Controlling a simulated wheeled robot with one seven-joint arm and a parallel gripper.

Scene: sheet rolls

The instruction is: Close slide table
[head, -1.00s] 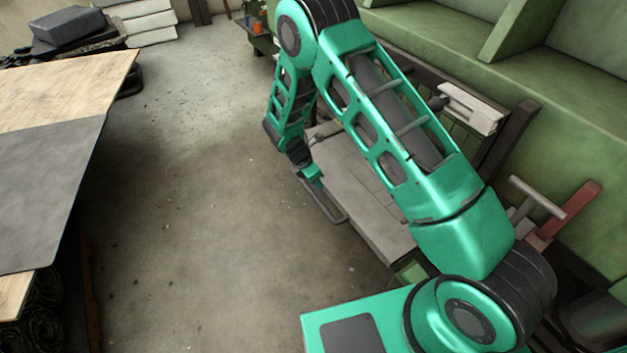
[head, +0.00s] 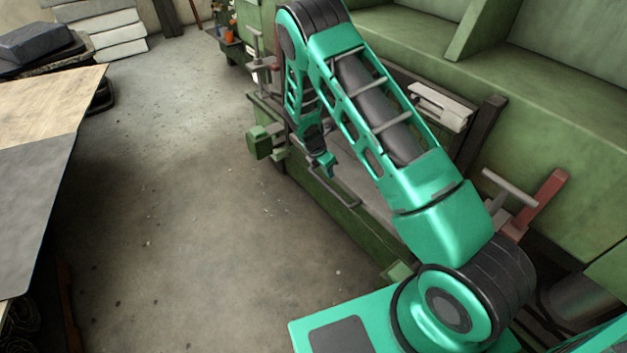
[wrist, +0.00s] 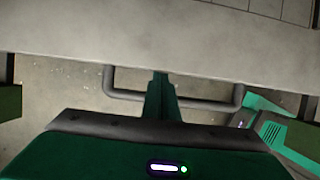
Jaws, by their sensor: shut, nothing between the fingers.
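The slide table (head: 372,192) is a grey flat top on the green machine, partly hidden behind my arm in the head view. Its dark bar handle (head: 333,193) sticks out along the front edge. My gripper (head: 329,172) is shut and empty, pointing down at the handle. In the wrist view the grey slide table (wrist: 120,38) spans the top. The U-shaped handle (wrist: 212,104) runs across below its edge. My shut gripper (wrist: 160,80) lies across the handle's span with its tip at the table edge; I cannot tell whether they touch.
The green machine front (head: 345,218) stands below the slide table, with a green block (head: 262,143) jutting out at its left end. A workbench (head: 35,160) is at the left. The concrete floor between is clear.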

